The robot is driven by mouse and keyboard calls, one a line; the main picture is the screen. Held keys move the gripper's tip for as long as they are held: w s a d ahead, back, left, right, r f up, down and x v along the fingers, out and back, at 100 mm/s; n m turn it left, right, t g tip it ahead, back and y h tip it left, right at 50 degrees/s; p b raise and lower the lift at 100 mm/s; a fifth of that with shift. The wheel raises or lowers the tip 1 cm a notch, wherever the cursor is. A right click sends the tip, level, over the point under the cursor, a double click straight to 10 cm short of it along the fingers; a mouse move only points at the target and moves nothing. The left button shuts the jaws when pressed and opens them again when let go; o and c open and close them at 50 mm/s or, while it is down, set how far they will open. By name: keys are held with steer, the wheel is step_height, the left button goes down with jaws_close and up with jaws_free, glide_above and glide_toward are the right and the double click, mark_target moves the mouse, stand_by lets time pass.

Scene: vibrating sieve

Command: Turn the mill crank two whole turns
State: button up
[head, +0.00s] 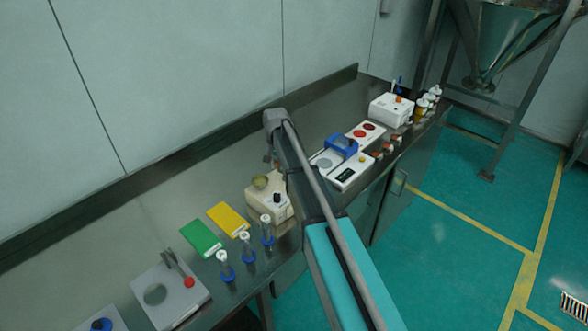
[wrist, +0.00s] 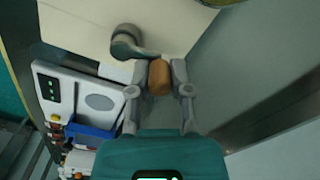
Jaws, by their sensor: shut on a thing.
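The mill is a cream box (head: 262,205) on the bench in the head view, with an olive-yellow round part (head: 260,182) on top and a dark knob at its front. In the wrist view its pale top (wrist: 85,28) fills the upper part. A grey crank arm (wrist: 126,42) lies across it, ending at a brown handle (wrist: 159,80). My gripper (wrist: 160,74) is shut on this handle, one finger on each side.
A white device with a blue part (head: 342,146) stands right of the mill. Green (head: 201,238) and yellow (head: 228,219) pads lie to its left, with several blue-based tubes (head: 226,266) in front. The back wall borders the bench.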

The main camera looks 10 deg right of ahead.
steer(key=shift+w+d, duration=0.25)
steer(key=shift+w, duration=0.05)
stand_by(0.4)
steer(key=shift+w+d, duration=0.25)
steer(key=shift+d, duration=0.6)
steer(key=shift+s+d, duration=0.2)
steer(key=shift+d, duration=0.55)
steer(key=shift+s+d, duration=0.1)
steer(key=shift+d, duration=0.05)
steer(key=shift+s+d, duration=0.45)
steer(key=shift+d, duration=0.15)
stand_by(0.5)
